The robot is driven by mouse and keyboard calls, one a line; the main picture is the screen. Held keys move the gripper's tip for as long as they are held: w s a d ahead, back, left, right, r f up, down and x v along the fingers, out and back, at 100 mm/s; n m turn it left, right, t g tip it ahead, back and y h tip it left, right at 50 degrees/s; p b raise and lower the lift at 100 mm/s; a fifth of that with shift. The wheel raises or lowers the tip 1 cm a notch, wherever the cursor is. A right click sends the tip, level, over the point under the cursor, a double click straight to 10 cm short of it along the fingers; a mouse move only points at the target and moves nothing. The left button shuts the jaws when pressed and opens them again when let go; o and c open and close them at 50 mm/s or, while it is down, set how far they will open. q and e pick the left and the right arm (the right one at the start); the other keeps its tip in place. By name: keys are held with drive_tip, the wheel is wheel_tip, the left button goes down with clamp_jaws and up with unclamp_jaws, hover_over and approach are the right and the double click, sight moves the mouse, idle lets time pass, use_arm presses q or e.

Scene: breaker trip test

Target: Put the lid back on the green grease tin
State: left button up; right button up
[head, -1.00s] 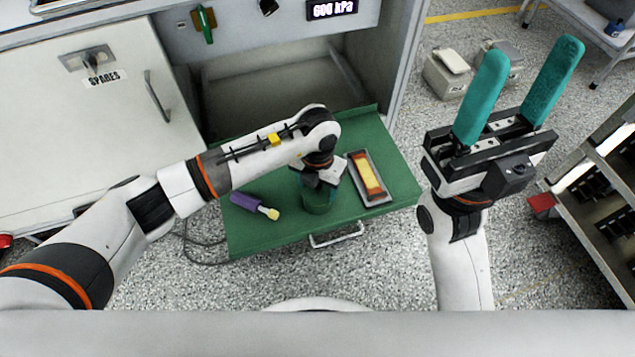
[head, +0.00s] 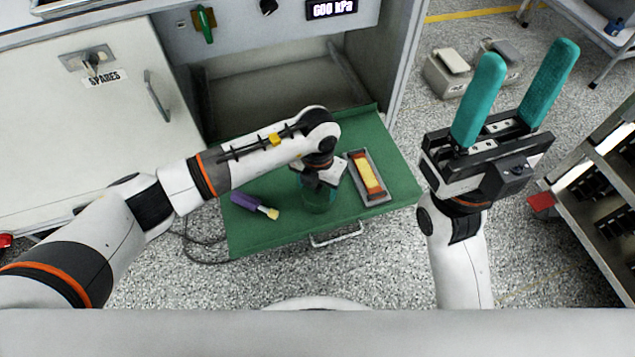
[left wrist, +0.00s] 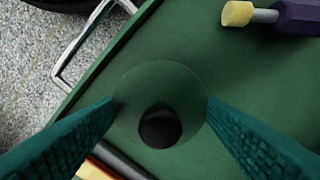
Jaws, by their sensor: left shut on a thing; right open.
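The green grease tin (head: 318,200) stands on the green tray surface, directly under my left gripper (head: 318,186). In the left wrist view, a round green piece with a dark round centre (left wrist: 160,127), which looks like the lid, sits between the teal fingers of my left gripper (left wrist: 160,108). The fingers touch its two sides. The green parts blend together, so I cannot tell whether the lid rests on the tin or is just above it. My right gripper (head: 507,100) is open and empty, its fingers pointing up, away from the tray.
On the pulled-out green tray (head: 265,235) lie a purple-handled tool with a yellow tip (head: 255,205) to the left and a grey box with a red and yellow block (head: 368,176) to the right. The tray has a front handle (head: 337,237). A shelf rack (head: 600,170) stands right.

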idle(0.8)
use_arm(q)
drive_tip(key=o, duration=1)
drive_tip(key=shift+o, duration=1.3)
